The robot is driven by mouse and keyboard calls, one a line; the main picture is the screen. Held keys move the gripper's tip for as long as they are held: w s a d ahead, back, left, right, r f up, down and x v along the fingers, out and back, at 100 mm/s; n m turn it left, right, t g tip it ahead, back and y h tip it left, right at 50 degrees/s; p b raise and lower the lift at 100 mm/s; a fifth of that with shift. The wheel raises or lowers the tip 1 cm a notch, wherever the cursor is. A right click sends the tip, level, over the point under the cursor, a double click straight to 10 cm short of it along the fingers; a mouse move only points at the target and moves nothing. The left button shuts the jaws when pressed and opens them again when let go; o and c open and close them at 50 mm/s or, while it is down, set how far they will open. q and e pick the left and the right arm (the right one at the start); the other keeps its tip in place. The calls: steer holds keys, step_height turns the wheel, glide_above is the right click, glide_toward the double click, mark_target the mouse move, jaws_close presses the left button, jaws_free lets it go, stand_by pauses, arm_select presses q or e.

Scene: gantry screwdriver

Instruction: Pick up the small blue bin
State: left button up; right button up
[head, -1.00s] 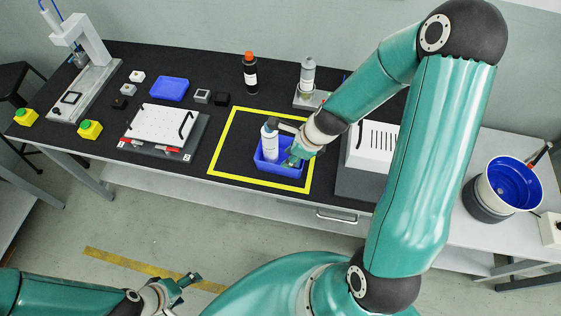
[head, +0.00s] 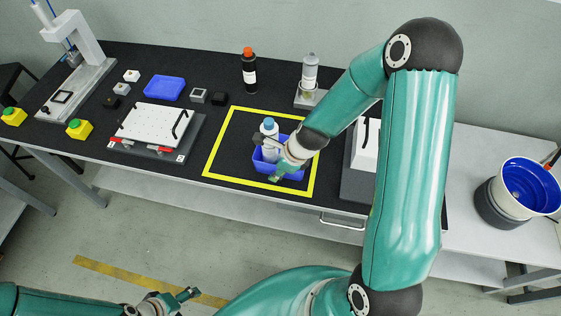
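The small blue bin (head: 263,168) sits on the black table mat inside a yellow taped square. A white bottle with a blue cap (head: 270,126) stands in it. My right gripper (head: 268,158) is over the bin from the right, its fingers spread, one by the bottle and one near the bin's front side. The wrist and fingers hide part of the bin, and I cannot tell whether they touch it. My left gripper (head: 188,294) is low at the bottom, away from the table; its finger opening is unclear.
The yellow square (head: 208,153) has free room left of the bin. A white perforated plate fixture (head: 155,122) lies to its left. A black bottle with an orange cap (head: 249,70) and a grey bottle (head: 310,70) stand behind. A flat blue tray (head: 164,88) is farther left.

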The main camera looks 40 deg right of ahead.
steer(key=shift+r, duration=0.1)
jaws_close()
steer(key=shift+r, duration=0.2)
